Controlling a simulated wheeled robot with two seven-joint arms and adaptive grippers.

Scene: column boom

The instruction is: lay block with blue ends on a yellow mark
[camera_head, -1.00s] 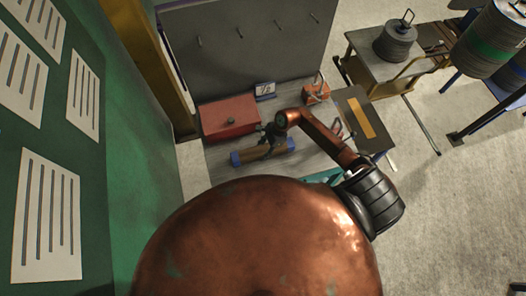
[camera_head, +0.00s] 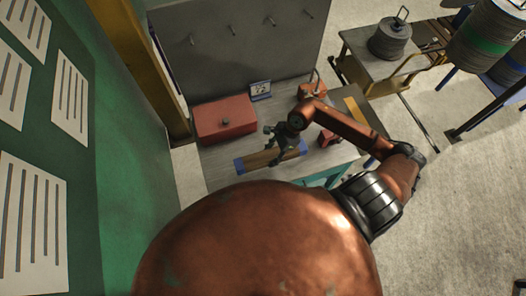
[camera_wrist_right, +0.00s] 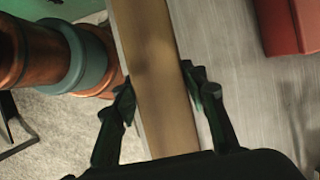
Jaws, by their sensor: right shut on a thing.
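The brown block with blue ends (camera_head: 262,160) is over the near part of the grey bench, with a blue end showing at each side. My right gripper (camera_head: 276,158) is shut across its middle. In the right wrist view the block (camera_wrist_right: 160,75) runs between the two fingers (camera_wrist_right: 163,92), and its ends are out of that view. I cannot tell whether it touches the bench. A yellow mark (camera_head: 353,109) shows as a strip on a dark panel at the bench's right, partly covered by my right arm. My left gripper is not in view.
A red box with a knob (camera_head: 225,121) stands behind the block. A small framed card (camera_head: 260,90) and an orange object (camera_head: 308,90) are farther back. A red item (camera_head: 328,138) sits right of the block. A grey pegboard (camera_head: 240,40) closes the back.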

